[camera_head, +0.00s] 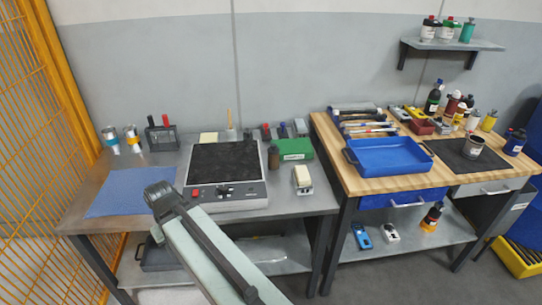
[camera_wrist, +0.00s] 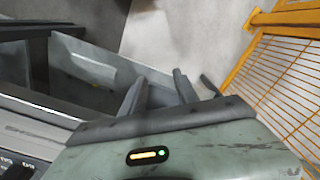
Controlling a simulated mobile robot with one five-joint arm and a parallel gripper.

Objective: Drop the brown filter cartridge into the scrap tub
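A small dark brown cylinder (camera_head: 273,157) stands upright on the grey metal bench, just right of the black-topped device; it may be the filter cartridge, but it is too small to be sure. I cannot identify a scrap tub with certainty. A dark grey open container (camera_head: 160,257) sits on the lower shelf of the metal bench, partly hidden by my arm. In the wrist view my gripper (camera_wrist: 160,88) has its two fingers apart with nothing between them. In the head view my arm crosses the front of the metal bench and the fingers are not visible.
A blue tray (camera_head: 390,156) sits on the wooden bench (camera_head: 343,180). A green box (camera_head: 293,149), a black-topped device (camera_head: 223,168) and a blue mat (camera_head: 131,191) are on the metal bench (camera_head: 88,222). Orange mesh fencing (camera_head: 38,140) stands at left. A yellow crate (camera_head: 517,258) is on the floor at right.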

